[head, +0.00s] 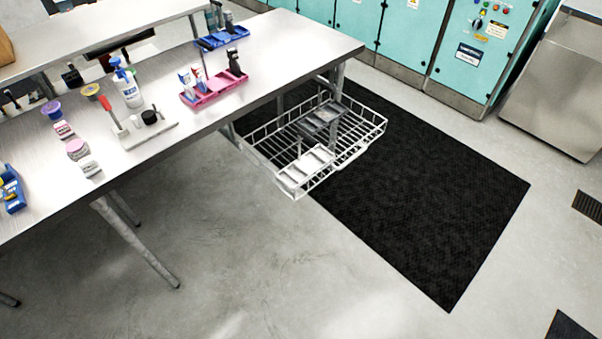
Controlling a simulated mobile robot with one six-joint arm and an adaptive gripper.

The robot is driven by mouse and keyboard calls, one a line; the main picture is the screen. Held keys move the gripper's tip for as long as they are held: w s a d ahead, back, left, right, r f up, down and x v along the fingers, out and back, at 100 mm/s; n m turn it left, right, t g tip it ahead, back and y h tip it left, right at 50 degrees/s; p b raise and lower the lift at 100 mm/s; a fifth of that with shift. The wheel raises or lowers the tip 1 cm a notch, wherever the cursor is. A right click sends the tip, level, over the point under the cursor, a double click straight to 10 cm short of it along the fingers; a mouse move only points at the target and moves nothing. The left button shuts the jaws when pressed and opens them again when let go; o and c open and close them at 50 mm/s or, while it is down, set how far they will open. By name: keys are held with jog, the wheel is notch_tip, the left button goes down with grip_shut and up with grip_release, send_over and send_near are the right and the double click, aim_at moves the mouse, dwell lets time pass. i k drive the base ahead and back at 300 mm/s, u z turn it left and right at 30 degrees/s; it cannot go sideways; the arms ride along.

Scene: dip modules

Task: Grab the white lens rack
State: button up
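A white rack-like piece (306,168), which looks like the white lens rack, sits at the near end of a white wire basket (376,130). It appears to rest inside the basket, by its near rim. A dark grey rack-like piece (321,117) sits farther back in the same basket. The basket is beside the right end of the metal table, below its top. My gripper is not in view.
The metal table (290,45) carries a pink tray (214,90), a blue tray (222,40), a spray bottle (128,88) and several small items. A black mat (430,210) lies right of the basket. Teal cabinets (470,45) stand behind. The front floor is clear.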

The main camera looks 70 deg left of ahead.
aim_at(306, 166)
jog(key=z, duration=0.15)
jog(key=k, duration=1)
jog(key=u, duration=2.15)
jog(key=i, duration=1)
